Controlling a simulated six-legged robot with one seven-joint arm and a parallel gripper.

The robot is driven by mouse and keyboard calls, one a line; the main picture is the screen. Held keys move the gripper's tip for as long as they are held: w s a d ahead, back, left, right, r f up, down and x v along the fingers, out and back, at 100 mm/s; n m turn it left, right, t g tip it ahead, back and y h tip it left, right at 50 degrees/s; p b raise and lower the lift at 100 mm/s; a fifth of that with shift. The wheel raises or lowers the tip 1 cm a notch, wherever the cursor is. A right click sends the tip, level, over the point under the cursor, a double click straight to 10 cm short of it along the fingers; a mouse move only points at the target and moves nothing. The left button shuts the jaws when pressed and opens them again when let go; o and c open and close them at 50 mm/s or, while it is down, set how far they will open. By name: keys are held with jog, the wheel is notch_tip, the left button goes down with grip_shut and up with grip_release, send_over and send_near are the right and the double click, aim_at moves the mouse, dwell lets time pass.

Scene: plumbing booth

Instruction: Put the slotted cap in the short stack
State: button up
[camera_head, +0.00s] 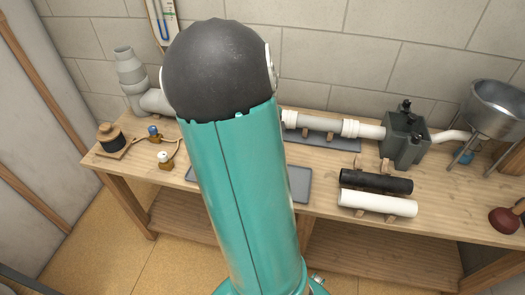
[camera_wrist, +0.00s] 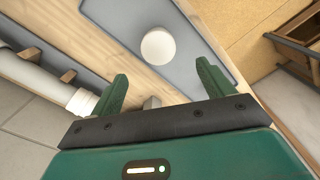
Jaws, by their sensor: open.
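In the wrist view a round white cap (camera_wrist: 158,45) lies on a grey mat (camera_wrist: 112,14) on the wooden bench; I cannot make out a slot on it. My gripper (camera_wrist: 164,82) is open, its two green fingers apart with nothing between them. The cap is beyond the fingertips, roughly in line with the gap. In the head view my arm hides the cap and my gripper. A grey upright pipe stack (camera_head: 127,68) stands at the bench's left back; I cannot tell whether it is the short stack.
A grey pipe with white couplings (camera_head: 318,124) runs to a dark grey box (camera_head: 404,138). A black tube (camera_head: 376,181) and a white tube (camera_head: 377,203) lie in front. A metal basin (camera_head: 497,107) and plunger (camera_head: 504,220) are right. Small valves (camera_head: 165,161) sit left.

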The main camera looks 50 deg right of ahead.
jog(key=w+a+r+t, duration=0.1)
jog(key=w+a+r, duration=0.15)
jog(key=a, duration=0.25)
jog(key=w+a+r+t, duration=0.1)
jog(key=a+r, duration=0.3)
jog(key=a, duration=0.2)
jog(key=s+a+r+t, duration=0.1)
jog(key=s+a+r, duration=0.1)
jog(key=a, duration=0.6)
jog(key=s+a+r+n+t, duration=0.1)
jog(key=a+r, duration=0.2)
jog(key=a, duration=0.5)
jog(key=s+a+r+n+t, duration=0.1)
jog(key=s+a+r, duration=0.1)
jog(key=a, duration=0.6)
jog(key=shift+v, duration=0.9)
jog(key=shift+o, duration=0.4)
jog(key=shift+s+a+t, duration=0.2)
jog(key=shift+a+t, duration=0.1)
jog(key=shift+a, duration=0.05)
jog(key=shift+d, duration=0.1)
